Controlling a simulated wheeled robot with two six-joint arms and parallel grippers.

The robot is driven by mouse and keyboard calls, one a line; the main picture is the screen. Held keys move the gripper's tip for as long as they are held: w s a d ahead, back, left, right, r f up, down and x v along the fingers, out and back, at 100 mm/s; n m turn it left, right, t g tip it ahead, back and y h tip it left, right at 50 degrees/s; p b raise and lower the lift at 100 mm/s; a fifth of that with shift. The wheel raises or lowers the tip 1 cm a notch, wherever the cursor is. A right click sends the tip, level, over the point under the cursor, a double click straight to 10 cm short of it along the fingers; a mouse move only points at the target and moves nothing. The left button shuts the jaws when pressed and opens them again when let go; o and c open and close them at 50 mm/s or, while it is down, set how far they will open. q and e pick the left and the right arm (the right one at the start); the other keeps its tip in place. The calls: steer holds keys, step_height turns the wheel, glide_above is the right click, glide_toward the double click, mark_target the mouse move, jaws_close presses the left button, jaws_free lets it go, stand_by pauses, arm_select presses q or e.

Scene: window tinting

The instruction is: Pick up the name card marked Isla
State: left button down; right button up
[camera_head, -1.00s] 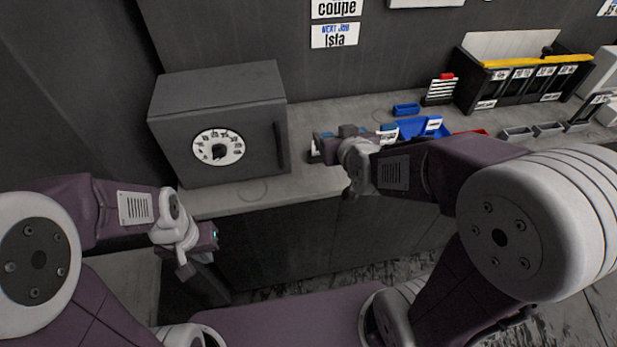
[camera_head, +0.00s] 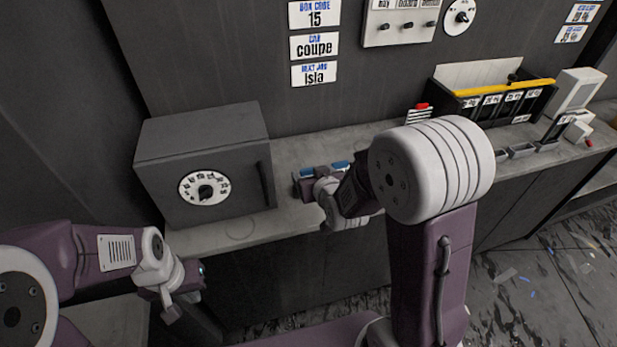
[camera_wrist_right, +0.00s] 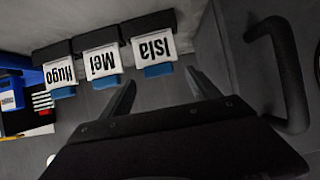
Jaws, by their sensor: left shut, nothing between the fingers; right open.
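In the right wrist view, the white name card marked Isla (camera_wrist_right: 154,48) appears upside down, with a dark block behind it and a blue piece at its lower edge. It is the rightmost of three cards, beside Mei (camera_wrist_right: 102,62) and Hugo (camera_wrist_right: 61,75). My right gripper (camera_wrist_right: 162,90) is open and empty, with the Isla card ahead of the gap between its fingers and apart from them. In the head view, my right gripper (camera_head: 307,184) is over the counter; the cards cannot be read there. My left gripper (camera_head: 187,290) is shut and empty, low in front of the counter.
A grey safe (camera_head: 203,163) with a dial stands left of my right gripper; its handle (camera_wrist_right: 277,75) is close on the right in the wrist view. A wall sign (camera_head: 313,75) reads Isla. The counter (camera_head: 225,238) is bare in front of the safe. A yellow-edged rack (camera_head: 505,88) stands further right.

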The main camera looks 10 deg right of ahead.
mark_target(309, 170)
steer(key=x, duration=0.5)
steer(key=shift+s+d+f, duration=0.1)
steer(key=shift+s, duration=0.15)
steer(key=shift+c, duration=0.3)
steer(key=c, duration=1.4)
steer(key=shift+o, duration=0.2)
steer(key=shift+r, duration=0.25)
